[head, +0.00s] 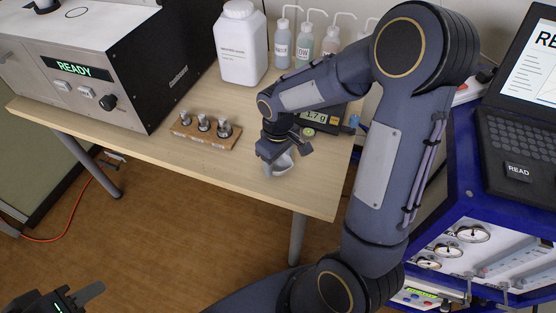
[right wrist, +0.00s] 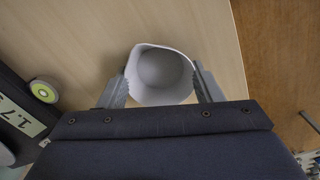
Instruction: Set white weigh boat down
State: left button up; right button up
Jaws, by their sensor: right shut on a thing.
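The white weigh boat (head: 280,165) is a small pale cup under my right gripper (head: 285,150), near the front right of the wooden table (head: 330,190). In the right wrist view the weigh boat (right wrist: 160,72) sits between the two fingers of my right gripper (right wrist: 160,88), which are shut on it. Its opening faces the camera and it looks empty. Whether its base touches the table, I cannot tell. My left gripper (head: 85,295) is at the lower left of the head view, away from the table, only partly in frame.
A balance (head: 318,116) reading about 1.7 g stands behind the gripper. A wooden block with three metal pieces (head: 206,130) lies left of it. A white jug (head: 242,45), wash bottles (head: 304,45) and the analyser showing READY (head: 110,75) stand further back. Bare table lies around the weigh boat.

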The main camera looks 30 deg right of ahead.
jog(key=shift+f, duration=0.2)
jog(key=o, duration=0.8)
jog(key=shift+r, duration=0.1)
